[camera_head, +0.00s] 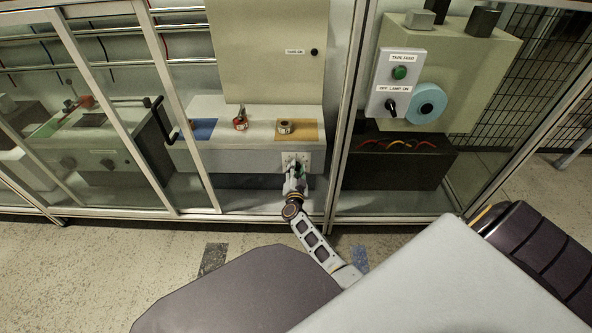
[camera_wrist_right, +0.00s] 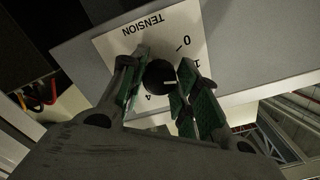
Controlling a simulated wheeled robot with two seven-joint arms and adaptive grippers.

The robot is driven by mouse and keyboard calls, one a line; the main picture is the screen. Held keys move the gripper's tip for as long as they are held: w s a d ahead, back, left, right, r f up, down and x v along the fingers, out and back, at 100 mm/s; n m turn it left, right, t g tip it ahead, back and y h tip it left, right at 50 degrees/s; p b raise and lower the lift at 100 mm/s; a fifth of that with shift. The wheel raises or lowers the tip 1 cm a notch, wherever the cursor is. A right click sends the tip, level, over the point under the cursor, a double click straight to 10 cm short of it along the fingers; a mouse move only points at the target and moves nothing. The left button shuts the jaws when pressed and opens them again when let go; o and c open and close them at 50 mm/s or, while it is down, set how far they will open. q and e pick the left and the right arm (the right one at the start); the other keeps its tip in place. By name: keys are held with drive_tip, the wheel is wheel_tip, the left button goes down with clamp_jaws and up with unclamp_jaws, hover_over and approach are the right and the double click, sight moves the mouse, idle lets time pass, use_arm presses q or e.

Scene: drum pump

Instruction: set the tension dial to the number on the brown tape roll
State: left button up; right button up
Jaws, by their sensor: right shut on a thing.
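The black tension dial (camera_wrist_right: 159,76) sits on a white plate (camera_wrist_right: 118,45) marked TENSION; 0, part of a 1 and a 4 show in the right wrist view, and my fingers hide other marks. The dial's white pointer line points right in that view, toward a finger. My right gripper (camera_wrist_right: 163,88) is shut on the dial, one finger on each side. My left gripper is not in view.
Cabinet posts frame the bay.

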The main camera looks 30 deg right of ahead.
drive_tip(key=m, duration=0.4)
drive_tip(key=shift+m, duration=1)
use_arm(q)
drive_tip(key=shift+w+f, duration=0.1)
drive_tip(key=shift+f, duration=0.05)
use_arm(e)
drive_tip(key=shift+m, duration=0.5)
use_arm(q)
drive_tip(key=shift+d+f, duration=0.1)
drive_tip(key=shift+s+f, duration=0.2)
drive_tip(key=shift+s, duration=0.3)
use_arm(e)
drive_tip(key=o, duration=1)
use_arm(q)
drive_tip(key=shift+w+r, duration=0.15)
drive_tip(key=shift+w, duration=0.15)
